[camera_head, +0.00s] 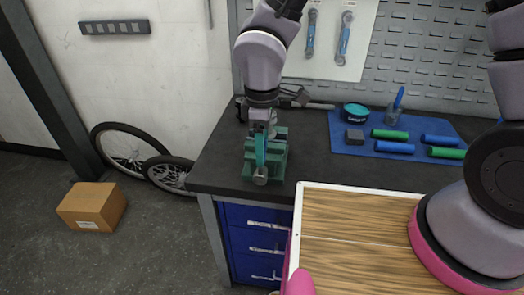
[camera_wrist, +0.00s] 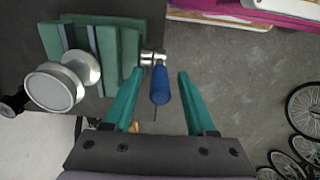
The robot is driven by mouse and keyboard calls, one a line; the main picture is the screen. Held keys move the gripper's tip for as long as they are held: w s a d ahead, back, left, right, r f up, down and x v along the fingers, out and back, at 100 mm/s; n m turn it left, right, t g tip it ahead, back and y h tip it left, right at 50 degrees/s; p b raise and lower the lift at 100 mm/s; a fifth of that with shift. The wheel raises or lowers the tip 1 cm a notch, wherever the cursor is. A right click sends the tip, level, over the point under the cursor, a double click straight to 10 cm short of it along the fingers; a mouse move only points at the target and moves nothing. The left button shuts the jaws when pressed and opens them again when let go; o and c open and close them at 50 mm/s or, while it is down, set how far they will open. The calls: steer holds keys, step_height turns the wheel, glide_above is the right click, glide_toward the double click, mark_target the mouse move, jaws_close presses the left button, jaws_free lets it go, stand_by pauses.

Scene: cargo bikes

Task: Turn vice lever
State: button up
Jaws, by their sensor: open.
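The green vice (camera_head: 280,150) stands near the left front corner of the dark workbench. In the wrist view its green body (camera_wrist: 78,40) and a silver round knob (camera_wrist: 52,86) are at the upper left. The vice lever shows there as a blue handle (camera_wrist: 160,86) on a silver joint. My gripper (camera_wrist: 161,73) has two teal fingers spread apart. The blue handle appears between them, with a gap on each side; the depth is hard to judge. In the head view my gripper (camera_head: 262,150) points down at the vice and hides part of it and the lever.
A blue mat (camera_head: 345,143) with blue and green cylinders lies to the right on the workbench (camera_head: 222,160). A wooden-floored cargo box (camera_head: 350,225) is in front. A cardboard box (camera_head: 92,206) and wheels (camera_head: 125,148) are on the floor at left.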

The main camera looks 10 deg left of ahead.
steer(key=shift+f, duration=0.55)
jaws_close()
stand_by(1.1)
